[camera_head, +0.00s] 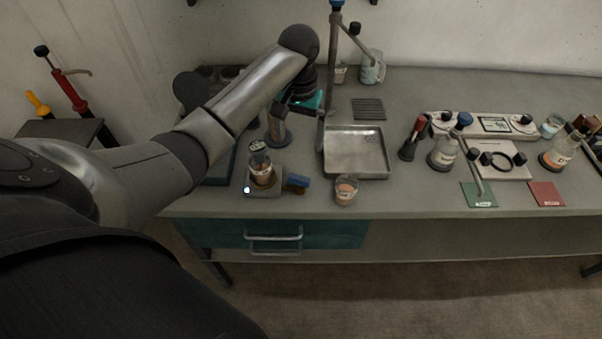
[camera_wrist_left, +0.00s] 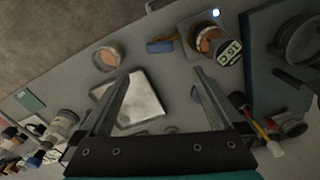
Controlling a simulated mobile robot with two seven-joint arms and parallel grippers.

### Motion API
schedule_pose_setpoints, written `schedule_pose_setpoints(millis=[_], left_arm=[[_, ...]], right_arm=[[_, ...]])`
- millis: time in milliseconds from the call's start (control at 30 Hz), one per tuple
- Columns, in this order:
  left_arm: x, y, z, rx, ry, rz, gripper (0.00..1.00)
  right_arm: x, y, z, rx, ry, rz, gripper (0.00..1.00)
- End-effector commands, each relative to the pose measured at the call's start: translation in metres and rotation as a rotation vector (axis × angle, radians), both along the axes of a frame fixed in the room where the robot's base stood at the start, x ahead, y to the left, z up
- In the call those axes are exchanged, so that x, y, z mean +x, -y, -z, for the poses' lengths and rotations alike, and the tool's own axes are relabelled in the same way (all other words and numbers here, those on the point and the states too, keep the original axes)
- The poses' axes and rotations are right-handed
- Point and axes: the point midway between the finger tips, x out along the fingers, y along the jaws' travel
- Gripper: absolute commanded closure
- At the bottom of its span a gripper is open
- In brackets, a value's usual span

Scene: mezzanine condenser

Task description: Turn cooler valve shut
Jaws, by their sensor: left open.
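A tall metal post (camera_head: 333,70) stands behind the steel tray, with a blue knob (camera_head: 337,3) at its top and a black knob (camera_head: 355,28) on a side arm. I cannot tell for sure whether either knob is the cooler valve. My left gripper (camera_head: 290,107) is over the back left of the bench, beside the post, partly hidden by its own wrist. In the left wrist view its fingers (camera_wrist_left: 160,75) are spread apart with nothing held between them. The tray (camera_wrist_left: 145,108) shows beyond and below them. My right gripper is not in view.
The steel tray (camera_head: 357,172) lies mid-bench. A small heater plate (camera_head: 263,191) carries a beaker (camera_head: 262,173), with a blue-handled brush (camera_head: 297,182) beside it. Another beaker (camera_head: 346,190) stands at the front edge. Flasks (camera_head: 443,153) and instruments stand to the right.

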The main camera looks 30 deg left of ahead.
Motion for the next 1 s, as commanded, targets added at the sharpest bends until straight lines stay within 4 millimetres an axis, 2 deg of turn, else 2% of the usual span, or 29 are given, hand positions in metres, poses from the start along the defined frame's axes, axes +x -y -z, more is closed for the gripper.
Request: schedule_pose_setpoints(millis=[400, 600, 800, 1000], left_arm=[[-0.002, 0.001, 0.088, 0.000, -0.004, 0.000, 0.00], [-0.001, 0.000, 0.124, 0.001, -0.001, 0.001, 0.00], [-0.001, 0.001, 0.141, 0.000, 0.001, 0.003, 0.00], [0.000, 0.001, 0.145, 0.000, 0.002, 0.003, 0.00]], right_arm=[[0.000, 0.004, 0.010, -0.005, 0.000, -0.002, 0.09], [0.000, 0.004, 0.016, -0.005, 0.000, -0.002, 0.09], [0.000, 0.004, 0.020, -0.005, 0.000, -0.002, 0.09], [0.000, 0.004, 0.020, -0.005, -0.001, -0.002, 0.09]])
